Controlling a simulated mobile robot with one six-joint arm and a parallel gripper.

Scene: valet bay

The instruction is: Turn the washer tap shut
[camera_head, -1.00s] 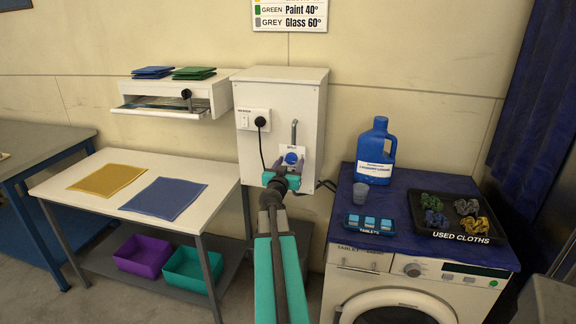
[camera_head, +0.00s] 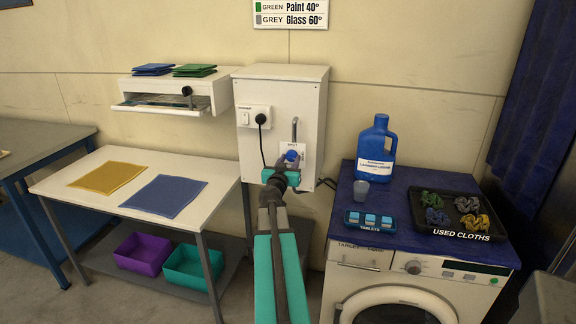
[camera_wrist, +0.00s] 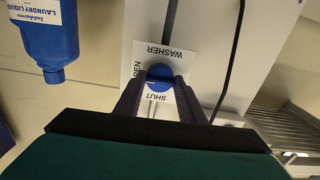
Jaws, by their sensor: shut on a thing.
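The washer tap is a round blue knob (camera_head: 292,154) on a white label plate on the front of the white wall box (camera_head: 283,90). In the wrist view the knob (camera_wrist: 159,72) sits between my fingertips, and the plate (camera_wrist: 180,62) reads WASHER, SHUT and a partly covered word ending in PEN. My gripper (camera_head: 291,160) is shut on the knob from the front; it also shows in the wrist view (camera_wrist: 160,84). The fingers hide the knob's sides, and I cannot tell which word the knob points to.
A grey pipe (camera_head: 294,130) rises above the tap, and a black plug with cable (camera_head: 261,119) is at its left. The washer's blue top (camera_head: 400,225) at right holds a blue jug (camera_head: 375,150), a cup, tablets and a cloth tray. A white table (camera_head: 120,205) stands left.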

